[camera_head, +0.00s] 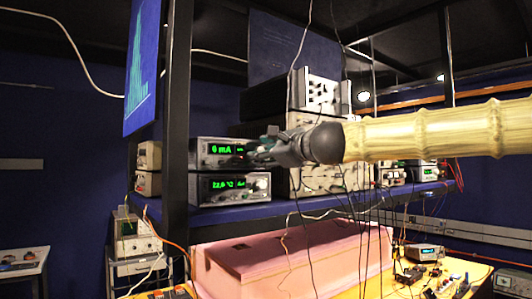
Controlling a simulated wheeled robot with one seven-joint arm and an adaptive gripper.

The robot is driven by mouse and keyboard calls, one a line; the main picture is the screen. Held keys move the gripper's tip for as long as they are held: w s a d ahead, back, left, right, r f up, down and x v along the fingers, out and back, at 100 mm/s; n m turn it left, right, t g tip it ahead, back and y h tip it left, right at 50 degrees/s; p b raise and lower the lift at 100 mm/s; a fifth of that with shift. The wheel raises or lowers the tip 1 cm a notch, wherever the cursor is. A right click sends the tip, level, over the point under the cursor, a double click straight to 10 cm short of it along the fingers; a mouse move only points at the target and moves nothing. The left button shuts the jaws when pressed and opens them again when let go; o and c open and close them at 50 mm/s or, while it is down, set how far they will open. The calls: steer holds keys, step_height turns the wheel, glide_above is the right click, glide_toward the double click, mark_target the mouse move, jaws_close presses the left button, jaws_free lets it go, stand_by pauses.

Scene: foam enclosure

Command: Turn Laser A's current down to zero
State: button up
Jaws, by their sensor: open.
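A controller with a green display in mA (213,149) sits on the shelf; its single digit looks like 6 or 0, too small to be sure. Below it a second controller (215,188) reads about 22.6 °C. No label naming Laser A is legible. My gripper (255,152) comes in from the right and is at the right end of the upper controller's front. It is open, with its fingers at the area where a knob would be. The gripper hides that part of the panel, and I cannot tell whether it touches a knob.
A dark post (176,130) stands just left of the controllers. More instruments (318,92) with hanging cables are stacked behind my gripper. A pink foam box (290,262) lies below the shelf (235,212). Cables hang in front of the shelf.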

steer(key=v, duration=1.2)
steer(key=shift+w+d+f, duration=0.1)
